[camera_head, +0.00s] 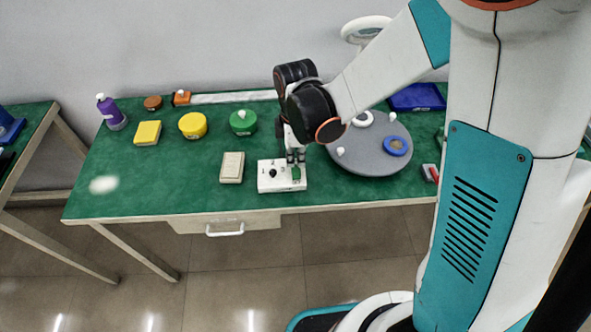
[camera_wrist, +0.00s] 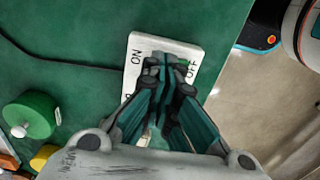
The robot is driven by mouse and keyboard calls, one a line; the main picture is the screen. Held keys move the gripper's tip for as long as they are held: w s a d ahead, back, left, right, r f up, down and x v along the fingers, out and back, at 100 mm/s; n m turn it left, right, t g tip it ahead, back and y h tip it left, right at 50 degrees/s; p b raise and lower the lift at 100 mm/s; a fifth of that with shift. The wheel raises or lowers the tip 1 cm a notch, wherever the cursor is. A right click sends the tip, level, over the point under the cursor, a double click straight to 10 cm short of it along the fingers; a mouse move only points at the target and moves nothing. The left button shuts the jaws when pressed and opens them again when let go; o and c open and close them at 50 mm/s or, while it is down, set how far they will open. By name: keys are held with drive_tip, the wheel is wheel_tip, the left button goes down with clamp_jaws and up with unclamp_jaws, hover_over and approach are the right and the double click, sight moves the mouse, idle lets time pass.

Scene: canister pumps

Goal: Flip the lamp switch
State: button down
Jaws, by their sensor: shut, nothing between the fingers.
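The lamp switch is a white box (camera_head: 268,186) near the front edge of the green table, with a dark knob (camera_head: 273,173) and a green part (camera_head: 297,173) on top. In the wrist view the white box (camera_wrist: 142,45) shows the words ON and OFF at opposite ends. My gripper (camera_head: 295,157) points down over the right part of the box. In the wrist view my gripper (camera_wrist: 172,68) is shut and empty, its tips covering the middle of the box. The fingers hide the switch lever's position, and I cannot tell whether they touch it.
A beige block (camera_head: 232,167) lies left. Green (camera_head: 243,122) and yellow (camera_head: 192,125) canisters stand behind. A dark cable (camera_wrist: 60,62) runs from the box. The left front table is clear.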

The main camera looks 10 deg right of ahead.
sight(296, 166)
drive_tip(key=shift+f+b, duration=0.5)
drive_tip(key=shift+f, duration=0.15)
drive_tip(key=shift+r, duration=0.1)
idle(0.3)
drive_tip(key=shift+r+p, duration=2.5)
drive_tip(key=shift+r, duration=0.95)
drive_tip(key=shift+d, duration=0.1)
